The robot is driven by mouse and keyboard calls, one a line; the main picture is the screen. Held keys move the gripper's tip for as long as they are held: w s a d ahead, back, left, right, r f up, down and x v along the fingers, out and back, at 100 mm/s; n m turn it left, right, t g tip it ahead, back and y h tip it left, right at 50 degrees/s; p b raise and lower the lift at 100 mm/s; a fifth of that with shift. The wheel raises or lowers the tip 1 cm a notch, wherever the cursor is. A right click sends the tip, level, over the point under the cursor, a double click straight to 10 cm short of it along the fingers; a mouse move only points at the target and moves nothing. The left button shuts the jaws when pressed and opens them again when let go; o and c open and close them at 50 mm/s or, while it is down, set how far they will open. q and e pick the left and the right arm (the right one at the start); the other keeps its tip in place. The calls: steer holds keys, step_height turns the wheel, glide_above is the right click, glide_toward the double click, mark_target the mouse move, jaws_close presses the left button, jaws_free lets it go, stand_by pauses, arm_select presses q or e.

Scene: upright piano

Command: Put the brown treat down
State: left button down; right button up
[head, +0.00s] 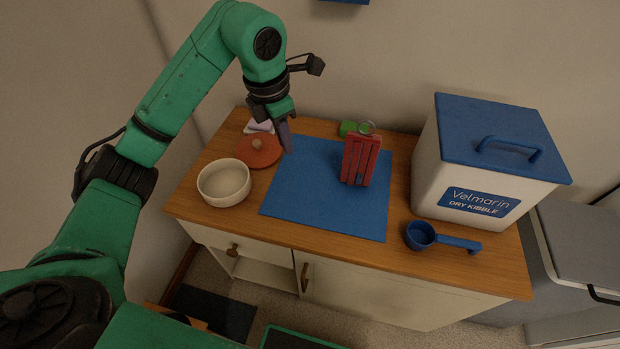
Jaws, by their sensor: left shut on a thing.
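My left gripper (285,140) points down over the back left of the cabinet top, near the left back edge of the blue mat (315,208). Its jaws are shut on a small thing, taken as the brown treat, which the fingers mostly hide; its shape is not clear. I cannot tell whether it touches the mat. No other brown treat shows clearly. A round orange-red lid-like disc (266,156) with a small knob lies just left of the gripper. A cream bowl (224,183) stands in front of the disc. My right gripper is not in view.
A red slatted object (359,160) stands on the mat, with a green item (347,128) behind it. A white kibble bin (455,180) with a blue lid and a blue scoop (421,235) stand at right. The mat's front is clear.

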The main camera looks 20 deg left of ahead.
mark_target(291, 196)
arm_select(q)
step_height(291, 196, down, 16)
steer(key=shift+s+a+f+b, duration=0.1)
steer(key=shift+f+b, duration=0.1)
steer(key=shift+b, duration=0.15)
steer(key=c, duration=1.3)
jaws_free()
steer(key=shift+f, duration=0.1)
steer(key=o, duration=0.4)
